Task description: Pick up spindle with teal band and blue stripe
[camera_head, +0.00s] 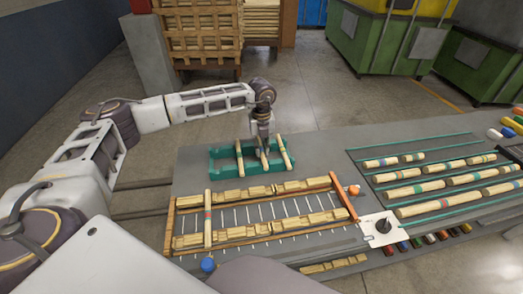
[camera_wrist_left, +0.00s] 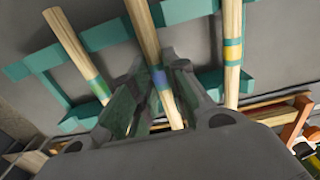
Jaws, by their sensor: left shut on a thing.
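My left gripper (camera_head: 263,148) reaches down over the teal rack (camera_head: 213,167) from above. In the left wrist view, its fingers (camera_wrist_left: 165,90) are shut around the middle spindle (camera_wrist_left: 146,32), a pale wood rod with a blue stripe near the fingers. The left spindle (camera_wrist_left: 68,38) has a green-teal band, and the right spindle (camera_wrist_left: 232,20) a yellow band. My right gripper is not in view.
A wooden frame (camera_head: 340,197) with metal pins and wood blocks stands in front of the teal rack, with a banded spindle (camera_head: 207,228) across its left side. Several banded spindles lie in rows on a dark tray (camera_head: 372,152) at right. A white plate (camera_head: 378,240) with a dark knob sits between.

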